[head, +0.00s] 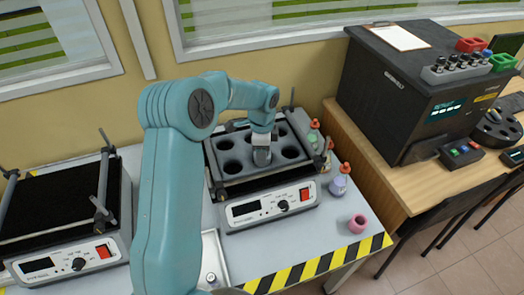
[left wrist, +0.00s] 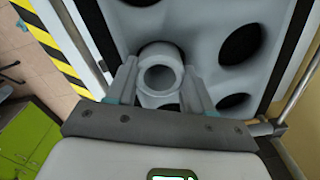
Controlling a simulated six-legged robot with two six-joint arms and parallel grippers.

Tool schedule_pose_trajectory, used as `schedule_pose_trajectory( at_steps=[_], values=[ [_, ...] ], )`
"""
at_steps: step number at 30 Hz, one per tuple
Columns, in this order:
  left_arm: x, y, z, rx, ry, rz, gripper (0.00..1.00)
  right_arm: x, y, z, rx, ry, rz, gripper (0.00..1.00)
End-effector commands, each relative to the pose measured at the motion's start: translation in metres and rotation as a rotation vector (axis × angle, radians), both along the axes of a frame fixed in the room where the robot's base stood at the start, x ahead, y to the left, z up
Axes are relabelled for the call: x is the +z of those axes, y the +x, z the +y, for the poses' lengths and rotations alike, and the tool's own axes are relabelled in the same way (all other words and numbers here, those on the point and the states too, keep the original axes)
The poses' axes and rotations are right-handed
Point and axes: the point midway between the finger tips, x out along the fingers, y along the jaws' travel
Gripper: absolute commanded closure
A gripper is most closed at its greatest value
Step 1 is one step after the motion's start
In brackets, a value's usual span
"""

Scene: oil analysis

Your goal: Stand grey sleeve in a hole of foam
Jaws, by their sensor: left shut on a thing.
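The grey sleeve (left wrist: 160,72) is a short open-topped tube, seen from above in the left wrist view. My left gripper (left wrist: 160,88) has its fingers on both sides of it and is shut on it. In the head view the sleeve (head: 262,156) hangs below my left gripper (head: 262,138), over the front middle of the foam. The foam (head: 236,143) is a dark grey block with several round holes, set on a shaker. The sleeve looks upright at a front hole; I cannot tell how far it is inside. My right gripper is not in view.
The shaker (head: 272,205) has metal posts at its corners. A second shaker (head: 68,258) stands at the left. A pink ring (head: 357,223) and small bottles (head: 338,184) are to the right. A black machine (head: 415,95) stands on the wooden table.

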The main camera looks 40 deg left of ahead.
Motion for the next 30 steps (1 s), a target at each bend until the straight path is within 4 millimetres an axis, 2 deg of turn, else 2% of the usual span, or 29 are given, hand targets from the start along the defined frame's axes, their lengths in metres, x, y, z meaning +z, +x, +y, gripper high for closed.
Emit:
schedule_pose_trajectory(
  at_steps=[1, 2, 3, 4, 11, 14, 16, 24, 30],
  values=[
    [-0.004, 0.0, 0.0, 0.0, -0.001, 0.001, 0.76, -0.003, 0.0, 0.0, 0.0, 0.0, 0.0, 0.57],
    [-0.002, 0.0, 0.0, 0.0, 0.0, 0.0, 0.39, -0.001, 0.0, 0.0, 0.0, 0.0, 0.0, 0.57],
    [-0.002, 0.0, 0.0, 0.0, 0.0, 0.0, 0.26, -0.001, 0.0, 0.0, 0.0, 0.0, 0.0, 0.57],
    [-0.002, 0.0, 0.0, 0.0, 0.0, 0.0, 0.23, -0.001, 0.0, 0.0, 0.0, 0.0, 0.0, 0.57],
    [-0.001, 0.0, 0.0, 0.0, 0.0, 0.0, 0.23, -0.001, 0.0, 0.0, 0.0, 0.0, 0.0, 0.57],
    [0.005, 0.0, 0.0, 0.0, 0.0, 0.0, 0.23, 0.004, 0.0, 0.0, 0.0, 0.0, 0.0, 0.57],
    [0.01, 0.001, 0.0, 0.0, 0.001, -0.003, 0.23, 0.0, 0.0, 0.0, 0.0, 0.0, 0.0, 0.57],
    [0.071, 0.001, 0.0, 0.001, 0.002, -0.006, 0.23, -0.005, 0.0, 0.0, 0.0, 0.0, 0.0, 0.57],
    [0.108, 0.001, 0.0, 0.0, 0.001, -0.003, 0.23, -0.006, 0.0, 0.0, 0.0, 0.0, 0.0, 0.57]
  ],
)
